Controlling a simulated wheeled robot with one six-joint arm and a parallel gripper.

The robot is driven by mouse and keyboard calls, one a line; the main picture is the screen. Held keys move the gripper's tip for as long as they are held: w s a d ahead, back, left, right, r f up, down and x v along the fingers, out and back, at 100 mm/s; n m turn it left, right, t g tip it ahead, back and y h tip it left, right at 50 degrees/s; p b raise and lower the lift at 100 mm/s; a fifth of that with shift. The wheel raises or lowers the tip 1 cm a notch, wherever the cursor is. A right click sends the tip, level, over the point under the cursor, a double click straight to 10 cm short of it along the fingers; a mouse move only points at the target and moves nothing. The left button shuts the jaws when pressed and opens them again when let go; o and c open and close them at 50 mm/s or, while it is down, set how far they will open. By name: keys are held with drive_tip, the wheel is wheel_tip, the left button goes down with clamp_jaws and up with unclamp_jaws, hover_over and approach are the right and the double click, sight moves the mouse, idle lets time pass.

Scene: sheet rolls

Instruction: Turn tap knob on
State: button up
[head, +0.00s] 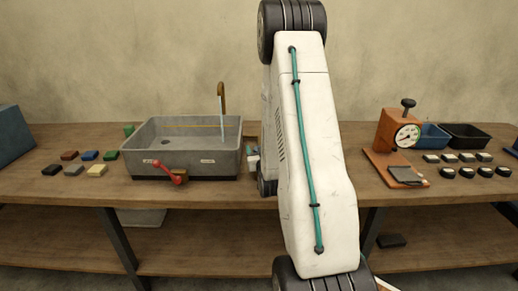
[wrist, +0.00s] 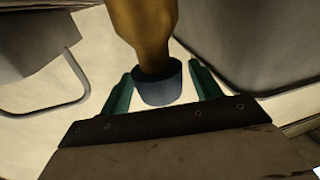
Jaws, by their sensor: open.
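A grey sink basin (head: 135,160) stands on the bench left of my arm in the head view. A brown tap spout (head: 221,90) rises at its back, with a thin pale vertical streak below it. In the wrist view, my gripper (wrist: 160,87) is open, with teal fingers. A brown-gold part with a grey round end (wrist: 158,88) sits between the fingers; I cannot tell whether they touch it, or whether it is the tap knob. My gripper is mostly hidden behind my arm in the head view.
Several coloured blocks (head: 73,163) lie left of the sink. An orange device with a dial (head: 393,130), blue (head: 432,137) and black (head: 465,137) bins, and several small dark round items (head: 467,172) stand at right. A bent tube (wrist: 45,112) shows in the wrist view.

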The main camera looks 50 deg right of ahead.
drive_tip(key=v, duration=0.6)
drive_tip(key=shift+s+a, duration=0.15)
drive_tip(key=shift+s, duration=0.1)
